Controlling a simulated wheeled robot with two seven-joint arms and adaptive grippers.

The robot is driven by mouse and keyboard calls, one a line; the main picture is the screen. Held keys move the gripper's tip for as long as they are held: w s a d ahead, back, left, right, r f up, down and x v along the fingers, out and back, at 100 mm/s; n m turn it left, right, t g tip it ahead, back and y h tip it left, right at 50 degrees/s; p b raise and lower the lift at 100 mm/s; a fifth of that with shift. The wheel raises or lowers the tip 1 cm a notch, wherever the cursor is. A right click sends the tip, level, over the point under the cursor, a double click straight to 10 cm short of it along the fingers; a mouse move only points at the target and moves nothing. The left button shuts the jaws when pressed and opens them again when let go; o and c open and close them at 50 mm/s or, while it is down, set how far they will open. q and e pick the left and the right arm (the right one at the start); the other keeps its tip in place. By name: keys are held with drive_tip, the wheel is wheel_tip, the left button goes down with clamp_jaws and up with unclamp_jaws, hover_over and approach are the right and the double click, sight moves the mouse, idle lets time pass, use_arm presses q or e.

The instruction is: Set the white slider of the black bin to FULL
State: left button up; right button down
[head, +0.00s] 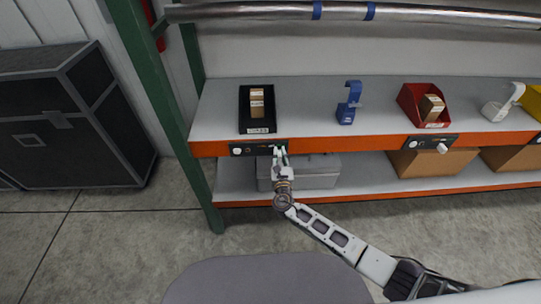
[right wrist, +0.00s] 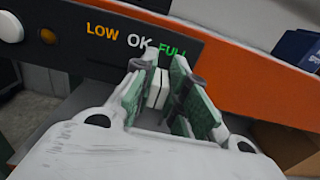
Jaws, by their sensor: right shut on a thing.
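The black bin (head: 243,117) stands on the upper shelf with small brown boxes in it. Below it, on the orange shelf edge, is its black label panel (head: 240,150). In the right wrist view the panel (right wrist: 72,42) reads LOW in orange, OK in white and FULL in green. My right gripper (head: 281,153) is at the right part of this panel. In the right wrist view its green-padded fingers (right wrist: 160,90) are shut on the white slider (right wrist: 158,87), in front of the OK and FULL end. The fingers partly cover FULL, and the slider's exact setting is hidden.
A white round knob (right wrist: 10,27) and an orange lamp (right wrist: 48,36) sit at the panel's left. A red bin (head: 408,103) with another panel (head: 411,143) and a blue device (head: 347,108) are to the right. A grey tote (head: 320,172) lies on the lower shelf.

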drive_tip(key=shift+d, duration=0.7)
drive_tip(key=c, duration=1.4)
unclamp_jaws()
drive_tip(key=shift+d, duration=0.1)
drive_tip(key=shift+s, duration=6)
